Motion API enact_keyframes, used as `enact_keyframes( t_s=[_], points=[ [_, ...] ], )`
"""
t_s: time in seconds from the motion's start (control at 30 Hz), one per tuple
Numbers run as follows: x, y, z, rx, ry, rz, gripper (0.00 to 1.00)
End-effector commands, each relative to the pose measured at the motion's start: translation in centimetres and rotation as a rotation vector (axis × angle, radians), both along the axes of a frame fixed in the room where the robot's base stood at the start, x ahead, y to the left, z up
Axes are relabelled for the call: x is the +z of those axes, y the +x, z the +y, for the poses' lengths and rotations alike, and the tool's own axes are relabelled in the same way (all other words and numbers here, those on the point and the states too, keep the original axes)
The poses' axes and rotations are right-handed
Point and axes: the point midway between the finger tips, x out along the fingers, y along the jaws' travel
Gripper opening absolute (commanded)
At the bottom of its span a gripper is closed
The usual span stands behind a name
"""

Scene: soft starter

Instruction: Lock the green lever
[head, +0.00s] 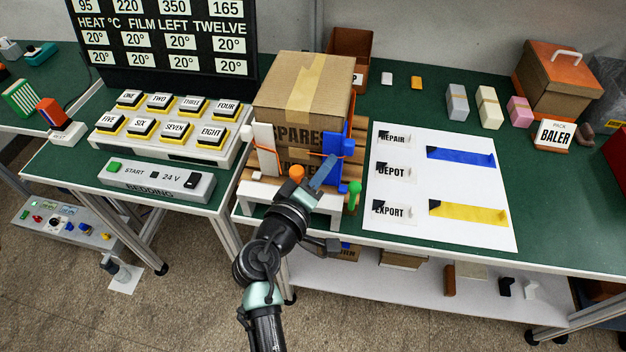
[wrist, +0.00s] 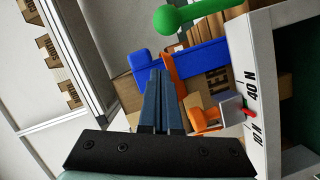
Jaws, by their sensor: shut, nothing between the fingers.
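The green lever (head: 354,190) stands at the right front corner of the boxed stand, its round knob uppermost in the head view. In the wrist view the green lever (wrist: 190,16) runs across the top edge, its knob at its left end and its other end cut off. My gripper (head: 328,165) is in front of the carton, to the left of the green lever and apart from it. Its fingers (wrist: 160,90) are together with nothing between them, close to a blue part (wrist: 205,55) and an orange strap (wrist: 173,72). I cannot tell whether they touch these.
The carton (head: 300,85) stands behind my gripper. An orange knob (head: 297,173) sits just left of it. A white gauge (wrist: 250,90) marked in N stands at right in the wrist view. A white sheet (head: 400,235) with blue and yellow strips lies right of the stand.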

Motion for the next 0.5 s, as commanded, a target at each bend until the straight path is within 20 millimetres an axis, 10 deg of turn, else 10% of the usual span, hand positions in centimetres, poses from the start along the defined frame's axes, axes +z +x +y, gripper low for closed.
enact_keyframes(
  t_s=[0.5],
  points=[
    [-1.3, -3.0, -2.3, -0.001, 0.0, -0.001, 0.0]
  ],
)
